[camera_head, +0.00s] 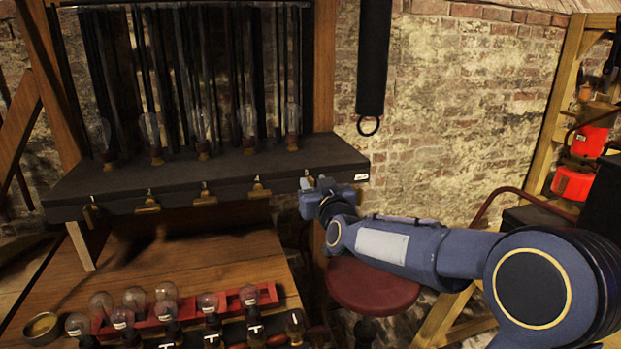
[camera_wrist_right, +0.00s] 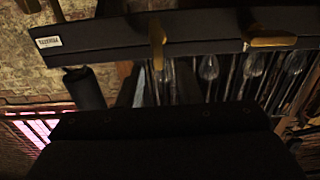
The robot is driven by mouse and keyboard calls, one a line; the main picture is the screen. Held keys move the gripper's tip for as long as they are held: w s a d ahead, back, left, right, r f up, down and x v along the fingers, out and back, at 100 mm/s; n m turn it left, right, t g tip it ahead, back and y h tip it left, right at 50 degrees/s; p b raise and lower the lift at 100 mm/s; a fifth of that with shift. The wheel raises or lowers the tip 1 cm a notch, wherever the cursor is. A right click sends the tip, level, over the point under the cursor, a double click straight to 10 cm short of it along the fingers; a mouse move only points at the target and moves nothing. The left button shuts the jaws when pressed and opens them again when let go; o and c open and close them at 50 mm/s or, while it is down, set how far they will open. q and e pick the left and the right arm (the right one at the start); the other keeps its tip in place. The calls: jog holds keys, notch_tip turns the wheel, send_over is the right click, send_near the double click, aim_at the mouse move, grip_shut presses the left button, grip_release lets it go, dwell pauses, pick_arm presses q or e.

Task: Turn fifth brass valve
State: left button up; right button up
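A row of brass valves hangs along the front edge of a black shelf (camera_head: 240,172). The fifth brass valve (camera_head: 308,181), the rightmost, is largely hidden by my right gripper (camera_head: 318,186). In the right wrist view this valve (camera_wrist_right: 157,40) stands near the white label, in front of the gripper's dark body. The fourth valve (camera_head: 259,188) hangs to the left and also shows in the wrist view (camera_wrist_right: 268,41). The right gripper is at the fifth valve; contact and finger opening are unclear. My left gripper is not in view.
Clear bulbs (camera_head: 293,118) stand along the shelf top. Below, more bulbs (camera_head: 136,297) and a red rack (camera_head: 268,294) occupy the wooden table (camera_head: 185,254). A red stool (camera_head: 372,287) stands under my right arm. A brick wall (camera_head: 455,110) is behind.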

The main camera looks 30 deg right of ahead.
aim_at(313, 181)
jog(key=shift+x, duration=1.85)
jog(key=shift+f, duration=0.1)
grip_shut()
